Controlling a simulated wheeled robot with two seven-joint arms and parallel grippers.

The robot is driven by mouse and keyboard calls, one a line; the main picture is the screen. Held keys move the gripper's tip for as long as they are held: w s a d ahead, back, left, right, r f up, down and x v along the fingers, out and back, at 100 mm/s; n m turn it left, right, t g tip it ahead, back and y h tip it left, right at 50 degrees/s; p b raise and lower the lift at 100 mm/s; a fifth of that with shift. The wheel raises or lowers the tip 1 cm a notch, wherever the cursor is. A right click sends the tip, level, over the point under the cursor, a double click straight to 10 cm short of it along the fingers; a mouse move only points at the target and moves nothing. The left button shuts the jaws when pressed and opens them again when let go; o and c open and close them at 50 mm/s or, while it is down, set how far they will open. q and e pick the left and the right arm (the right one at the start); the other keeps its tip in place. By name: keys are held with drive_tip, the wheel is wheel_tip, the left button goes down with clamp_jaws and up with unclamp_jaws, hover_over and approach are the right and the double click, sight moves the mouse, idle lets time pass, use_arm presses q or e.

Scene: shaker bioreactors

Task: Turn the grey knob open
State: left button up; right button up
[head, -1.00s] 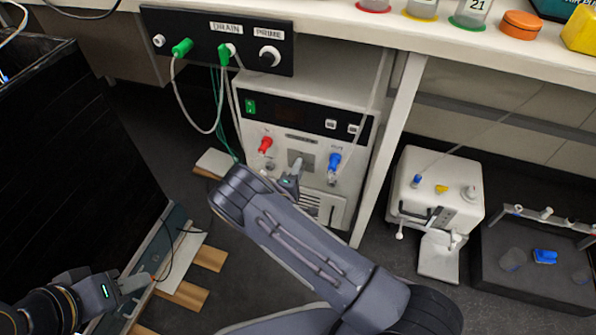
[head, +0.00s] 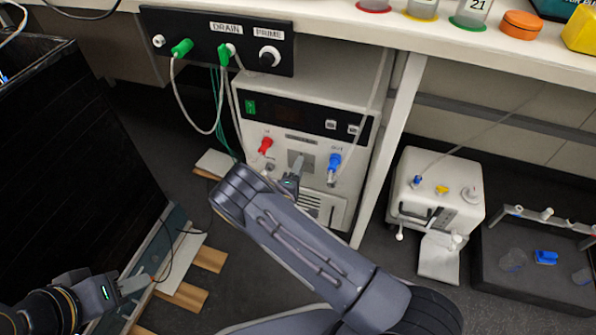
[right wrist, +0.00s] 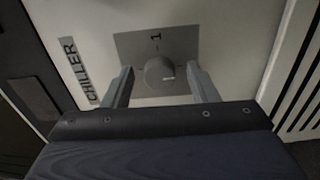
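The grey knob (right wrist: 159,74) is a round dial on a grey plate (right wrist: 188,45) on the chiller's white front. A small light mark shows on its lower right face, and a "1" is printed above it. My right gripper (right wrist: 160,68) is open, with one finger on each side of the knob and a visible gap on both sides.
A red fitting (head: 265,145) and a blue fitting (head: 334,162) flank the plate. A black panel (head: 190,45) with green plugs and hanging tubes is above. A table leg (head: 390,145) and a white pump (head: 436,190) stand to the right.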

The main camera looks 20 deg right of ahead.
drive_tip(key=p+v, duration=0.2)
drive_tip(key=v, duration=0.5)
drive_tip(key=shift+s+a, duration=0.25)
drive_tip(key=shift+s, duration=0.1)
